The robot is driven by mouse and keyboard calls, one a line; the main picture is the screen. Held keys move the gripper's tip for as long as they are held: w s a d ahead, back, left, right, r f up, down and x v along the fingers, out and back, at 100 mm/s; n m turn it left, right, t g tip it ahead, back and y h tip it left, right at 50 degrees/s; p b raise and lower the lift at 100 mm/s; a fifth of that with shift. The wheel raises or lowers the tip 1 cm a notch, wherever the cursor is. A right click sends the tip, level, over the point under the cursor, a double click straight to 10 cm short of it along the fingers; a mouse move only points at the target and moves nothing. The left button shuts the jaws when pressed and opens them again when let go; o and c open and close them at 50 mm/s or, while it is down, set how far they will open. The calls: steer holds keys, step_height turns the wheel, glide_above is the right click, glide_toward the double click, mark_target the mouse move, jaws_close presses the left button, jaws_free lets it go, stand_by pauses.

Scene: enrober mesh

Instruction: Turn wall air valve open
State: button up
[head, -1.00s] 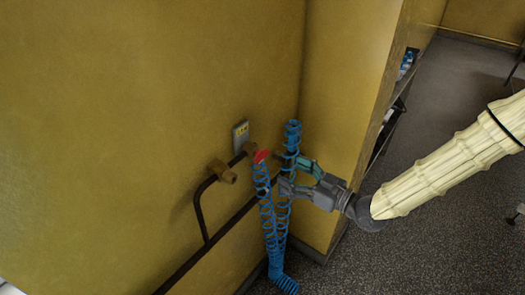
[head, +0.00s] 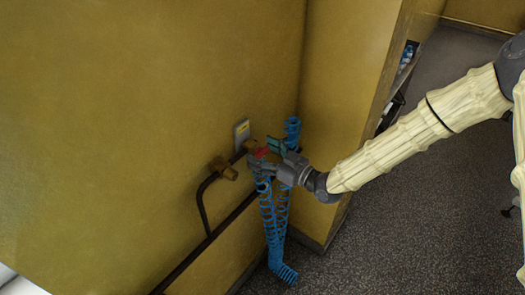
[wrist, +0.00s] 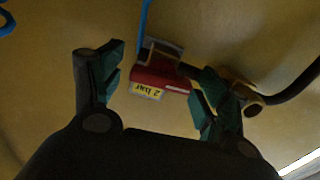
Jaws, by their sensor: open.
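The wall air valve has a red handle (head: 262,153), which sits at the end of a dark pipe on the yellow wall. In the wrist view the red handle (wrist: 160,80) lies between my open fingers, nearer the right one, with a yellow "2 bar" label (wrist: 147,91) beside it. My gripper (head: 268,158) is open around the handle's area in the head view, and its fingers partly hide the valve. In the wrist view my gripper (wrist: 155,92) shows green finger pads spread apart. I cannot tell whether a pad touches the handle.
A brass fitting (head: 222,168) and dark pipe (head: 204,212) run along the wall to the left. A grey plate (head: 241,134) is above. A yellow wall corner (head: 345,100) stands close on the right.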

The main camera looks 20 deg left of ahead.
steer(key=shift+a, duration=0.1)
steer(key=c, duration=1)
steer(key=shift+c, duration=0.2)
steer(key=shift+f+b, duration=0.1)
steer(key=shift+b, duration=0.35)
steer(key=shift+m, duration=0.5)
steer(key=o, duration=1)
steer(key=shift+o, duration=0.2)
